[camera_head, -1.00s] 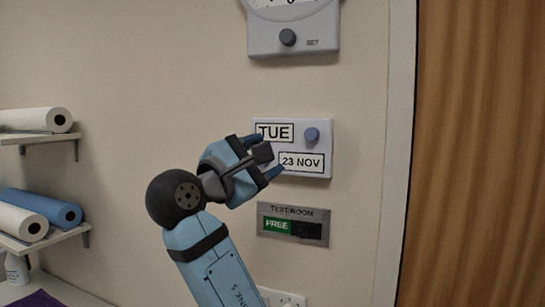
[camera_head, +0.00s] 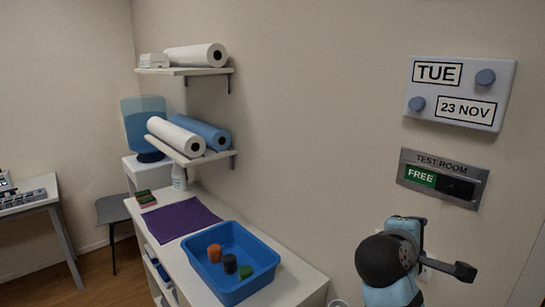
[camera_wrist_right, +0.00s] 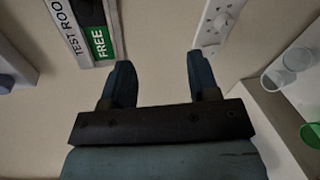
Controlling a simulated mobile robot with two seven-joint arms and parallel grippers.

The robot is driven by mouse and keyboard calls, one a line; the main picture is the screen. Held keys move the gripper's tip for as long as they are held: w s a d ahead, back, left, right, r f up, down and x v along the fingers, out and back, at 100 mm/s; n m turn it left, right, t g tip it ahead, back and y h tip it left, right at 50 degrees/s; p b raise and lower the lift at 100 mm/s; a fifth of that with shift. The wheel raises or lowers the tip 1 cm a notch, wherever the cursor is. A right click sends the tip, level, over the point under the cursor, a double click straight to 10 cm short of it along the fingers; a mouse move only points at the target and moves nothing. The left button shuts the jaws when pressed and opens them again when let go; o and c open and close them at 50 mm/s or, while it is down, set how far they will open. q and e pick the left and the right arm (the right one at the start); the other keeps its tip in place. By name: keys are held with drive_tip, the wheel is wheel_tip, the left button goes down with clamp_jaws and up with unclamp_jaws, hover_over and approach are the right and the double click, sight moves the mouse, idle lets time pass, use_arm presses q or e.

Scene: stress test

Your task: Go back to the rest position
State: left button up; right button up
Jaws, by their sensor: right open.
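My right gripper (camera_head: 447,266) is in the lower right of the head view, in front of the wall and below the sign. In the right wrist view its two dark blue fingers (camera_wrist_right: 160,68) stand apart with nothing between them. The calendar panel (camera_head: 460,92) on the wall reads TUE and 23 NOV and has two round knobs; the gripper is well below it. The TEST ROOM sign (camera_head: 441,177) shows FREE on green, and it also shows in the right wrist view (camera_wrist_right: 88,30). My left gripper is out of view.
A white counter (camera_head: 180,262) along the wall holds a blue tray (camera_head: 231,291) with several small cylinders and a purple mat (camera_head: 180,218). Shelves (camera_head: 206,71) above hold paper rolls. A wall socket (camera_wrist_right: 217,22) is near the fingers. Clear cups (camera_wrist_right: 298,59) stand at the right.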

drive_tip(key=s+f+m+g+y, duration=0.2)
drive_tip(key=s+f+m+y, duration=0.15)
drive_tip(key=s+f, duration=0.7)
drive_tip(key=s+f+m+g+y, duration=0.2)
drive_tip(key=s+f+y, duration=0.45)
drive_tip(key=f, duration=0.75)
drive_tip(key=s+a+f+m+g+y, duration=0.15)
drive_tip(key=s+f+m, duration=0.25)
drive_tip(key=s, duration=0.9)
drive_tip(key=w+a+f+t+y+p, duration=0.2)
drive_tip(key=w+a+f+t, duration=0.4)
drive_tip(key=f, duration=0.4)
drive_tip(key=shift+a+f+n+y+p, duration=0.15)
drive_tip(key=shift+a+n+y+p, duration=0.25)
drive_tip(key=shift+p, duration=0.25)
drive_tip(key=shift+d+t, duration=0.1)
drive_tip(key=shift+t, duration=0.15)
